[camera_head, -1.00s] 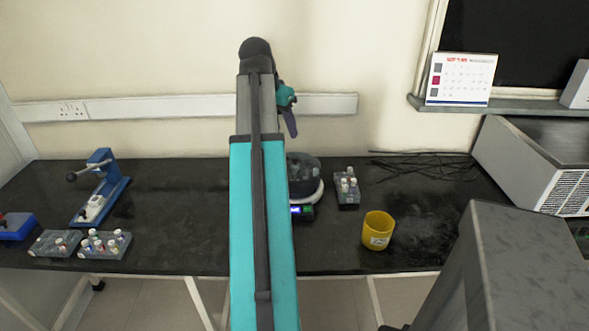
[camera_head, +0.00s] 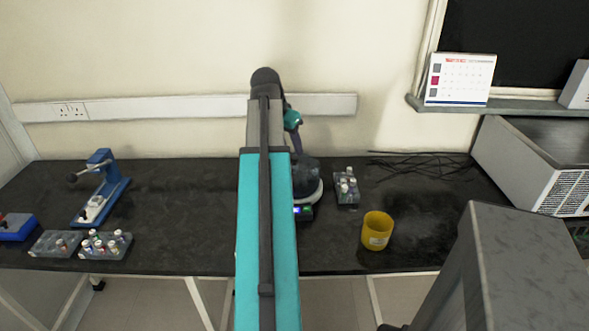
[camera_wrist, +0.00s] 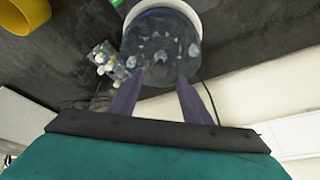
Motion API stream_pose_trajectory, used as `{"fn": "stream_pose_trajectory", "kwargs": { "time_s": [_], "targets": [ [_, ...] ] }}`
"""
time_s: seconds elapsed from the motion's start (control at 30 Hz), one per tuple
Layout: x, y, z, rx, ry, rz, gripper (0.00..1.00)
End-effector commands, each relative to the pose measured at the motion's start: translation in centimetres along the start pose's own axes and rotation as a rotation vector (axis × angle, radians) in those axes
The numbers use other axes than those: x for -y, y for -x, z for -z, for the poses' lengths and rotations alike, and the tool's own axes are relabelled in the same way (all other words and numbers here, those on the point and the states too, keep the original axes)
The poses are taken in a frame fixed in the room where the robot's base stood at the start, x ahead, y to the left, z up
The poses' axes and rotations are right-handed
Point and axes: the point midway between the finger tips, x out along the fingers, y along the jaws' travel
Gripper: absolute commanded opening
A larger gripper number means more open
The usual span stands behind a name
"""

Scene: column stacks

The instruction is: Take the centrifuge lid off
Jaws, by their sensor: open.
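The centrifuge (camera_head: 304,211) stands on the dark bench, a round white-rimmed body with a small lit display at its front. Its dark, see-through lid (camera_head: 309,174) is on top, partly hidden behind my arm. In the wrist view the lid (camera_wrist: 160,40) is a round, dark disc inside the white rim, with pale shapes showing in or through it. My gripper (camera_wrist: 160,78) is open, its two purple fingers spread at the lid's near edge in that view. In the head view my gripper (camera_head: 297,147) is just above the lid; whether it touches cannot be told.
A tube rack (camera_head: 347,188) stands close right of the centrifuge, with a yellow cup (camera_head: 377,231) in front of it. Black cables (camera_head: 425,163) lie behind. More tube racks (camera_head: 105,245) and a blue press (camera_head: 103,190) are at left. A wall trunking (camera_head: 180,107) runs behind.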

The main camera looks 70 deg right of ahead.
Motion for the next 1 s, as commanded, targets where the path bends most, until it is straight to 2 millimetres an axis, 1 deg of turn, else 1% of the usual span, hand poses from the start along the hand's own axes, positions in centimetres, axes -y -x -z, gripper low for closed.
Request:
{"fn": "stream_pose_trajectory", "kwargs": {
  "time_s": [0.27,0.37,0.8,1.0],
  "targets": [
    [0.0,-0.2,-0.1,0.001,0.001,0.0,0.44],
    [0.1,-0.8,-0.1,0.002,0.001,-0.001,0.44],
    [0.2,-4.8,-0.2,0.001,0.001,0.0,0.44],
    [0.2,-5.2,-0.2,0.0,0.002,0.001,0.44]
  ]
}}
